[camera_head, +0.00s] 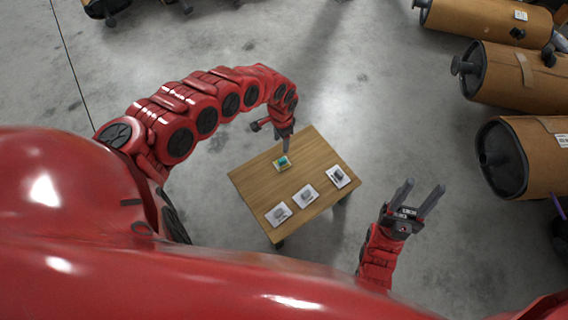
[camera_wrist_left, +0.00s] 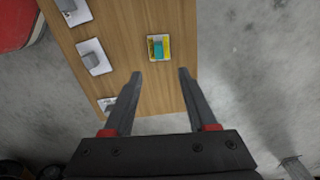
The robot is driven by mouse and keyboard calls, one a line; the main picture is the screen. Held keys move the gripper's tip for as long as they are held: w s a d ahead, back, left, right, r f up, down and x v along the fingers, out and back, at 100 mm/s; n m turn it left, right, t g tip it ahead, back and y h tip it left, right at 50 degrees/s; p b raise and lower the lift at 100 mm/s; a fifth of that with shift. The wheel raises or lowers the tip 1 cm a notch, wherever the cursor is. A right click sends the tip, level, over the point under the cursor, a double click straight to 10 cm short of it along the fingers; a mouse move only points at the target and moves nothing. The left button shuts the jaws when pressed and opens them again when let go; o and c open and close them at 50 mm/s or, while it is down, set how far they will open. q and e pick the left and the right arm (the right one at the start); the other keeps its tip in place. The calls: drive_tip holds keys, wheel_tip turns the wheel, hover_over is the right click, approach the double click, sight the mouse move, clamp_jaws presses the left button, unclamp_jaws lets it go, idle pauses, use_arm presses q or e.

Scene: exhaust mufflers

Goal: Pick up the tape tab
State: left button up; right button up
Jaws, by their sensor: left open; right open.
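What looks like the tape tab is a small teal piece on a yellow pad (camera_head: 281,163) near the back edge of the wooden table. It also shows in the left wrist view as a teal block (camera_wrist_left: 158,47) on a yellow and white base, ahead of the fingertips. My left gripper (camera_head: 286,148) is just behind it in the head view. In the left wrist view the two fingers (camera_wrist_left: 160,74) are apart with nothing between them. My right gripper (camera_head: 419,191) is open and empty, off the right side of the table.
The wooden table (camera_head: 250,184) also bears three white cards with grey pieces: one at left (camera_head: 278,214), one in the middle (camera_head: 305,195), one at right (camera_head: 338,177). Large brown mufflers (camera_head: 510,75) lie at the right. Bare concrete floor surrounds the table.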

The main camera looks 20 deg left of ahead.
use_arm(q)
wheel_tip(320, 180, down, 8)
drive_tip(key=b, duration=0.3)
drive_tip(key=shift+w+f, duration=0.1)
drive_tip(key=shift+f, duration=0.1)
drive_tip(key=f+b, duration=0.3)
drive_tip(key=f, duration=0.2)
drive_tip(key=shift+d+f, duration=0.1)
drive_tip(key=shift+d, duration=0.1)
clamp_jaws()
